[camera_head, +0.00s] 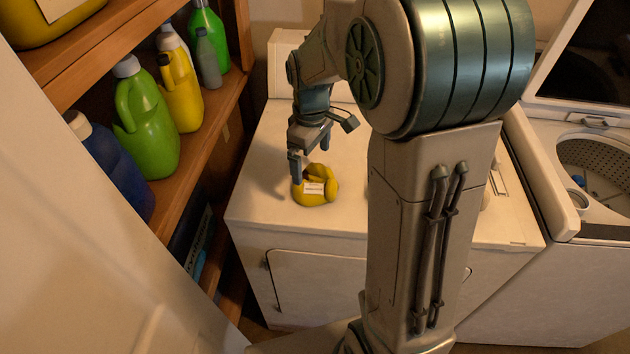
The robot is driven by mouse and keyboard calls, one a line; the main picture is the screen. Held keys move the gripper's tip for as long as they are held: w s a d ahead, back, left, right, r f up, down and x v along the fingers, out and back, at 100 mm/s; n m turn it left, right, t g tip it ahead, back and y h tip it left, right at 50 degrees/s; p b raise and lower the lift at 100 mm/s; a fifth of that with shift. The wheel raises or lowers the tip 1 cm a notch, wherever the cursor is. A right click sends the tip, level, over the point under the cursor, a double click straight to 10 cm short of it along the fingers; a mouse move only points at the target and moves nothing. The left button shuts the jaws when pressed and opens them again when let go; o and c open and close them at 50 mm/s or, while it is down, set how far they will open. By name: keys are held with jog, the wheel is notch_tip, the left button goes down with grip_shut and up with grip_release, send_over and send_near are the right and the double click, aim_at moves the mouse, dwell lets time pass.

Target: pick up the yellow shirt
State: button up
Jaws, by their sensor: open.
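A small crumpled yellow bundle (318,192) with a pale patch, which looks like the yellow shirt, lies on the white top of a dryer-like machine (262,205). My gripper (310,160) is open and points down just above and behind the bundle. One finger overlaps its upper left edge in the view; I cannot tell whether they touch. Nothing shows between the fingers. My arm hides the right part of the machine's top.
Wooden shelves (202,145) on the left hold a green jug (146,125), a yellow bottle (181,92), a blue jug (112,165) and other bottles. An open top-loading washer (603,245) stands at right. The white top left of the bundle is clear.

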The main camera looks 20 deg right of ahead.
aim_at(311, 178)
jog(key=shift+a+f+p, duration=0.15)
jog(key=shift+f+p, duration=0.4)
jog(key=shift+f, duration=3.05)
jog(key=c, duration=0.7)
